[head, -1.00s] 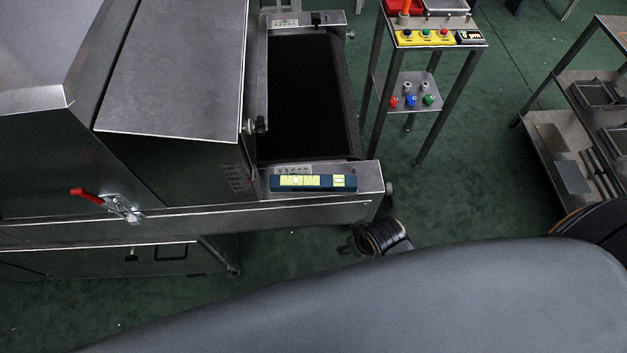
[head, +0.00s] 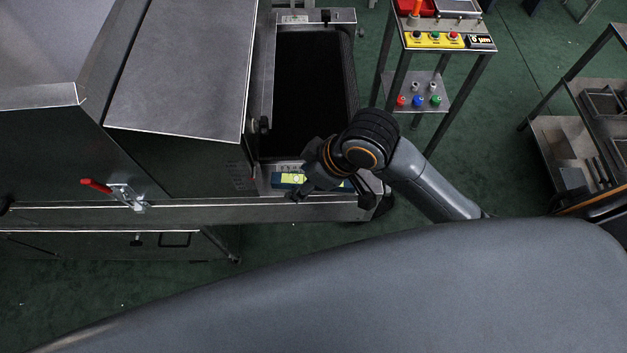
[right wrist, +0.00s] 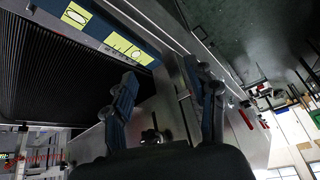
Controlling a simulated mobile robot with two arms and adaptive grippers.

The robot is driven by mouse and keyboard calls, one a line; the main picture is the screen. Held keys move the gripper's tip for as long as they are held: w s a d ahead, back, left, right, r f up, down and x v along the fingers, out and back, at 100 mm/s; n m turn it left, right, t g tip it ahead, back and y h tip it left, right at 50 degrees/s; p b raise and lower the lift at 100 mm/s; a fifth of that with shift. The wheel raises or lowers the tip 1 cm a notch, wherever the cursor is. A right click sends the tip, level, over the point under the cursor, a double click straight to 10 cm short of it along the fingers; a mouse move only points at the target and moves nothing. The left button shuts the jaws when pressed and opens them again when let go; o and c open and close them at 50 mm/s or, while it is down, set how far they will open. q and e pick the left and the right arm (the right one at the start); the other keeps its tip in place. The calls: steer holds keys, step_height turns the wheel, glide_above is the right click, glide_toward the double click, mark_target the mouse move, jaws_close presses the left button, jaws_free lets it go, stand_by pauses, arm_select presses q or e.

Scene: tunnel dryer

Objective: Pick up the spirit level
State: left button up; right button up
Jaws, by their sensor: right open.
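The spirit level (head: 285,180) is a dark blue bar with yellow-green windows. It lies on the metal end ledge of the dryer, in front of the black belt. My right gripper (head: 330,196) is over its right part and hides much of it. In the right wrist view the level (right wrist: 92,28) lies at the upper left, beyond the finger on the left. The right gripper (right wrist: 160,72) is open, with nothing held between its fingers. I cannot tell whether a finger touches the level. My left gripper is not in view.
The dryer housing (head: 180,75) rises left of the belt (head: 310,85). A red-handled latch (head: 97,186) is on its front. A stand with a yellow button panel (head: 434,41) is behind my right arm. A metal rack (head: 560,150) stands at the right. Green floor lies between.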

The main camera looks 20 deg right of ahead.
steer(key=w+d+r+n+g+h, duration=0.3)
steer(key=d+r+n, duration=0.2)
steer(key=d+r, duration=0.1)
steer(key=f, duration=0.2)
steer(key=a+f, duration=0.1)
steer(key=f, duration=0.5)
steer(key=shift+a+f, duration=0.1)
steer(key=shift+a, duration=0.05)
steer(key=shift+w+a+f+p, duration=0.1)
steer(key=shift+a+f+p, duration=0.1)
steer(key=shift+f, duration=0.65)
steer(key=shift+w+a+f+p, duration=0.1)
steer(key=shift+a+f+p, duration=0.1)
steer(key=shift+f, duration=0.7)
steer(key=shift+a+f+p, duration=0.1)
steer(key=shift+a+f, duration=0.1)
steer(key=shift+f, duration=0.65)
steer(key=shift+r, duration=0.1)
jaws_close()
